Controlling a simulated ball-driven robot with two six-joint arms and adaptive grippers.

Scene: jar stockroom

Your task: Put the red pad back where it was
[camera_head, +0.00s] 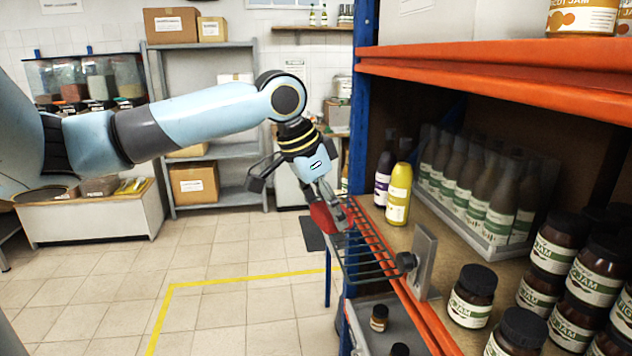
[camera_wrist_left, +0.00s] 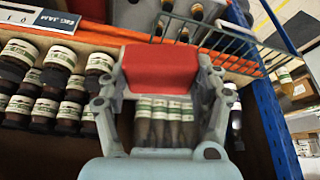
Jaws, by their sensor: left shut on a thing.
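My left gripper (camera_head: 332,212) is shut on the red pad (camera_head: 324,217) beside the wire rack (camera_head: 372,262), which juts out from the front of the orange-edged shelf (camera_head: 415,305). In the left wrist view the red pad (camera_wrist_left: 160,68) spans the gap between the two fingers of the left gripper (camera_wrist_left: 160,88). The wire rack (camera_wrist_left: 213,38) shows behind it there. I cannot tell whether the pad touches the rack. My right gripper is not in view.
A yellow bottle (camera_head: 398,194) and a dark bottle (camera_head: 384,180) stand on the shelf close behind the rack. A tray of dark bottles (camera_head: 480,190) and several jam jars (camera_head: 472,297) stand to the right. A blue post (camera_head: 362,120) rises near the gripper. The tiled floor (camera_head: 230,290) at left is clear.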

